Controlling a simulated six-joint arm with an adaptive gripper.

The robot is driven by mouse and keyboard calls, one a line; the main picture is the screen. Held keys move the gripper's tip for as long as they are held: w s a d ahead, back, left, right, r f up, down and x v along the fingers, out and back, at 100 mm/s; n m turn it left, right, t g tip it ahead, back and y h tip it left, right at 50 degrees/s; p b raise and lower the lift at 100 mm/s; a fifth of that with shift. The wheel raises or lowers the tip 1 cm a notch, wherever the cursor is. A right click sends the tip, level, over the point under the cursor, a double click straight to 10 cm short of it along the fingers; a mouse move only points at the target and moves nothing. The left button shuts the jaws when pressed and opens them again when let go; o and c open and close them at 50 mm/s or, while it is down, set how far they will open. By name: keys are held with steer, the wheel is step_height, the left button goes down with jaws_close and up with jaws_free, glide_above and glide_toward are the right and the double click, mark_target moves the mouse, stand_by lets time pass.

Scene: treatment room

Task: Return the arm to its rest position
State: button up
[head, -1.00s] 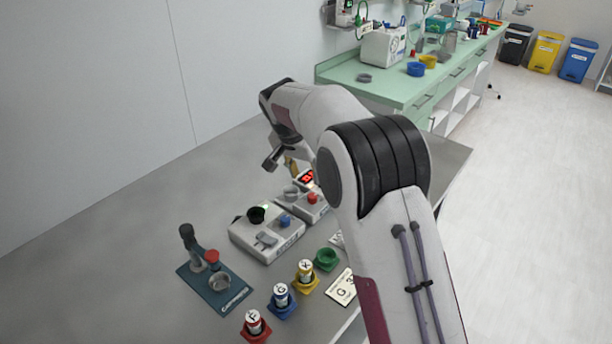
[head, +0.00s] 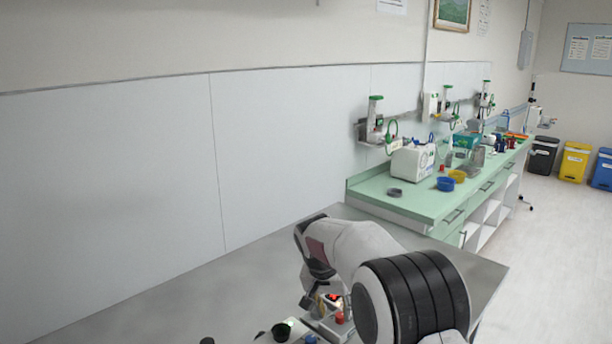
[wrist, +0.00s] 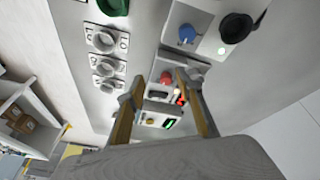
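My gripper (wrist: 160,78) shows in the wrist view with two tan fingers set apart and nothing visible between them. It points down toward the table from above, apart from the devices below. In the head view my gripper (head: 322,302) is small and partly hidden by my own arm, which is bent over the grey table (head: 250,285).
A green counter (head: 420,205) stands behind.

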steer(key=s+d+r+n+t, duration=0.1)
steer(key=s+d+r, duration=0.2)
steer(key=s, duration=1.1)
steer(key=s+d+r+n+y, duration=0.1)
steer(key=s+d+r, duration=0.3)
steer(key=s, duration=1)
steer(key=s+d+r+n+t+y, duration=0.1)
steer(key=s+d+r, duration=0.2)
steer(key=s, duration=1.1)
steer(key=shift+s+d+r+t, duration=0.15)
steer(key=shift+s+r+t, duration=0.2)
steer(key=shift+r, duration=1.45)
